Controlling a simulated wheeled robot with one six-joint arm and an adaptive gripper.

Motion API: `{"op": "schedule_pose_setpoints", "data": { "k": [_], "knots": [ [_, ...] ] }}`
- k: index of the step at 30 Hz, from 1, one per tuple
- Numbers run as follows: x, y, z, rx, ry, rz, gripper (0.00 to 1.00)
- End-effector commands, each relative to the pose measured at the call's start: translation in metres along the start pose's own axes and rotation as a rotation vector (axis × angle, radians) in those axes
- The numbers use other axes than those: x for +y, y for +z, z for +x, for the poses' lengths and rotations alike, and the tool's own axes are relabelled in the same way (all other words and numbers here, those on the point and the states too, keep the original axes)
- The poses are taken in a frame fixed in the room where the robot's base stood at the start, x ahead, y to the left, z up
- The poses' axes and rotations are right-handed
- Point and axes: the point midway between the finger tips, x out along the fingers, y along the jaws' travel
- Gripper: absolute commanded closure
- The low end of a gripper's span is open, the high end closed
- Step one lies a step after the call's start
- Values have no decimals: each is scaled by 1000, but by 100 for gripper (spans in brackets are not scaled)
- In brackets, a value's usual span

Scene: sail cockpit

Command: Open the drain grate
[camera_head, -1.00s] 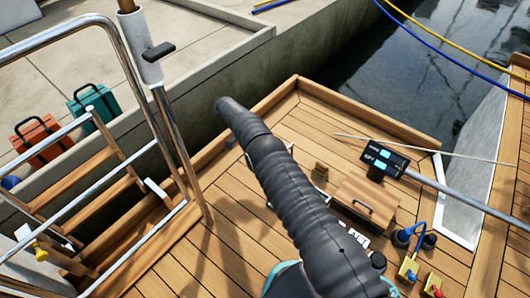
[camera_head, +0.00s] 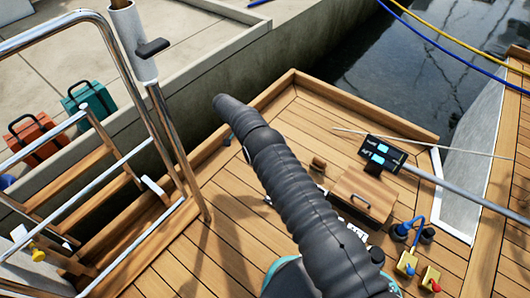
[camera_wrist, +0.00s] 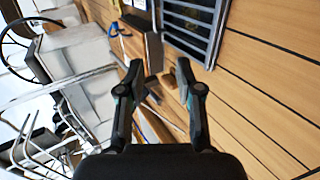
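The drain grate (camera_wrist: 190,38) is a dark, slatted rectangle set in the wooden deck at the top of the wrist view, cut off by the picture's upper edge. It looks closed, lying flat in its frame. My gripper (camera_wrist: 158,72) is open, with two dark fingers apart and nothing seen between them. Its fingertips appear below the grate in the picture, with the right fingertip nearer to it. I cannot tell the height above the deck. In the head view my dark arm crosses the deck, and I cannot make out the grate or the gripper clearly.
A wooden box with a dark handle (camera_head: 365,193) stands on the deck beside my arm. Blue, yellow and red fittings (camera_head: 408,262) sit to its right. A metal pole with a black display (camera_head: 382,151) is behind it. Steel rails (camera_head: 166,118) stand at the left. Open planks lie between.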

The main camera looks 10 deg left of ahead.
Motion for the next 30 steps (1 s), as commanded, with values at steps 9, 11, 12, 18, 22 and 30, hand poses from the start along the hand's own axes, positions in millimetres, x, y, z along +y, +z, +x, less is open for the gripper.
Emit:
{"op": "schedule_pose_setpoints", "data": {
  "k": [9,11,12,18,22,30],
  "knots": [
    [47,0,-28,-1,-1,2,65],
    [53,0,-31,-1,-1,2,65],
    [57,0,-34,-1,-1,2,65],
    [67,0,-39,-2,1,1,65],
    [68,0,-40,-2,1,1,65],
    [67,0,-40,-2,1,1,65]
  ]
}}
